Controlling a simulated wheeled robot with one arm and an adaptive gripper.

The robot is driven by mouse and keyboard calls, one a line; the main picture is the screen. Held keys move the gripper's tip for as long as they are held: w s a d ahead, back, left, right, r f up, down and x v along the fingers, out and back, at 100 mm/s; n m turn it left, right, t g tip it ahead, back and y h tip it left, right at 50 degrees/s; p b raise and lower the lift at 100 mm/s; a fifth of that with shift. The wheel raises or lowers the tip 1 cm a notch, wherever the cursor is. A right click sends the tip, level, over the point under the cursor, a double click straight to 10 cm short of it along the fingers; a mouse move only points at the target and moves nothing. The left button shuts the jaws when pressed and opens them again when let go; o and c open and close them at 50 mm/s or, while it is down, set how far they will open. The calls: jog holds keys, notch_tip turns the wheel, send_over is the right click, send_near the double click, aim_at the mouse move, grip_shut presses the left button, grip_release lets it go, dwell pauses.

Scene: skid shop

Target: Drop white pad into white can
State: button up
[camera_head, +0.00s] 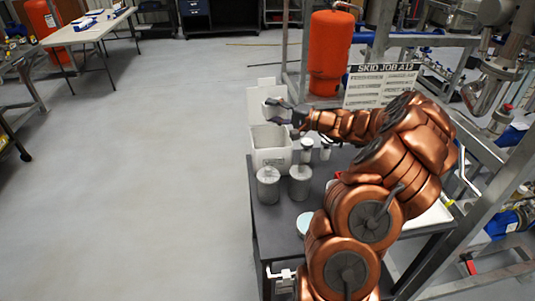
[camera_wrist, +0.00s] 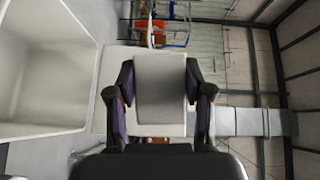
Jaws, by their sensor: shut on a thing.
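My gripper (camera_head: 283,108) is shut on a white pad (camera_wrist: 160,88), which stands between the two fingers in the wrist view. In the head view the pad is a small pale shape (camera_head: 271,102) at the fingertips, partly covered by them. A white open-topped can, box-shaped with a raised lid (camera_head: 272,158), stands at the far left corner of the dark table. My gripper is above its opening, in front of the raised lid. In the wrist view the white can's open inside (camera_wrist: 45,65) fills the left side, apart from the pad.
Two grey lidded canisters (camera_head: 268,186) (camera_head: 300,183) stand in front of the white can. Small white containers (camera_head: 326,149) stand to its right. The dark table (camera_head: 275,222) also bears a pale round thing (camera_head: 304,222). A sign (camera_head: 381,85) stands behind my arm. Open floor lies left.

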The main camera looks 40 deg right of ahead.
jog(key=shift+s+d+f+b, duration=0.1)
jog(key=shift+f+b, duration=0.2)
jog(key=shift+f, duration=1.75)
jog(key=o, duration=1.3)
jog(key=v, duration=1.2)
